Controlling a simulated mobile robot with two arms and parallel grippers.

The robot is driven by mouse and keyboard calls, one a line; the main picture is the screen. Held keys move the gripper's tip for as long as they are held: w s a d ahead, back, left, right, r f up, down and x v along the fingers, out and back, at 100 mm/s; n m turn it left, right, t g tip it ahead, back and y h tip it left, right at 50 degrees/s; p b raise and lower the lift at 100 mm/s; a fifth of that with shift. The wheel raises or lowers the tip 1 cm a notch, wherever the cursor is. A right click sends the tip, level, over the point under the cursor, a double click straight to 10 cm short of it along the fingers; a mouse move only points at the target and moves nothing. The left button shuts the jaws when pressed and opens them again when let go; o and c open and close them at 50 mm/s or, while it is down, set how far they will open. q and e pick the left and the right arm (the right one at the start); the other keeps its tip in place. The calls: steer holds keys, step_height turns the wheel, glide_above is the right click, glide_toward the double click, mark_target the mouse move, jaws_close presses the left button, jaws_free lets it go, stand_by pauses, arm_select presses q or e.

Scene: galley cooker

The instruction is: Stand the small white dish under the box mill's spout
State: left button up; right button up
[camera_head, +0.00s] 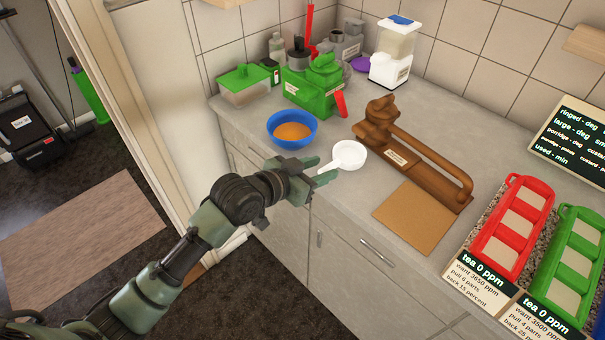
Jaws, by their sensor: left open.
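The small white dish (351,154) is round, with a short handle pointing left, and sits on the grey counter near its front edge. My left gripper (322,171) is open at the dish's left, its green fingers on either side of the handle; I cannot tell whether they touch it. A green boxy machine (298,90) with a red lever stands behind, at the back of the counter. A white machine (391,70) with a clear hopper and blue lid stands further right. The labels are too small to read, so which one is the box mill is unclear. No spout shows clearly.
A blue bowl (291,141) with orange contents stands left of the dish. A brown press-like device (421,165) and a tan board (416,217) lie to the right. Red (489,255) and green (550,303) trays are further right. Bare counter lies behind the dish.

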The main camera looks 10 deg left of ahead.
arm_select(q)
steer(key=v, duration=0.8)
steer(key=shift+w, duration=0.1)
